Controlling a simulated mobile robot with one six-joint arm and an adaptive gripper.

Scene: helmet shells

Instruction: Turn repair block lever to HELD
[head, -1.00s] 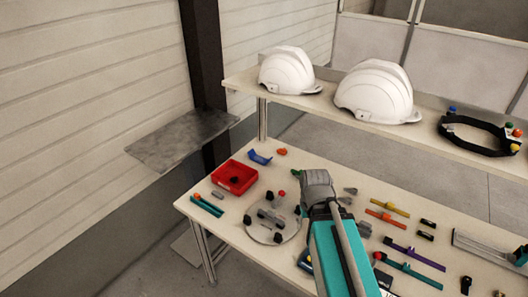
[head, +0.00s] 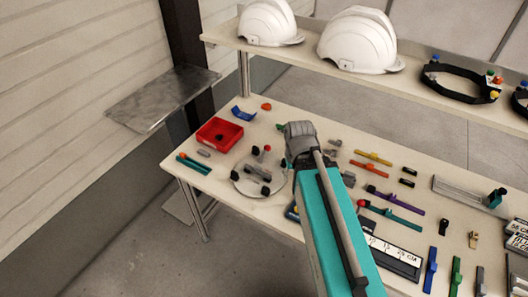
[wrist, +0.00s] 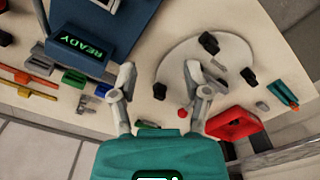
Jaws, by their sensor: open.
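A round pale plate (head: 240,184) lies on the table left of my arm, with dark knobs and small grey blocks (head: 264,173) on it. A small red knob (head: 267,148) stands at its far edge; I cannot tell whether it belongs to the lever. In the wrist view the plate (wrist: 180,65) and the red knob (wrist: 182,113) lie on the right. My gripper (wrist: 158,74) is open and empty above the table, between the plate and a blue device (wrist: 85,62) reading READY. No HELD marking is legible. My arm hides its fingertips in the head view.
A red tray (head: 219,133) is beyond the plate. Coloured bars (head: 373,158) and small parts crowd the table to the right. A raised shelf (head: 300,56) with white helmets (head: 357,40) runs along the back. Bare tabletop lies near the front left edge.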

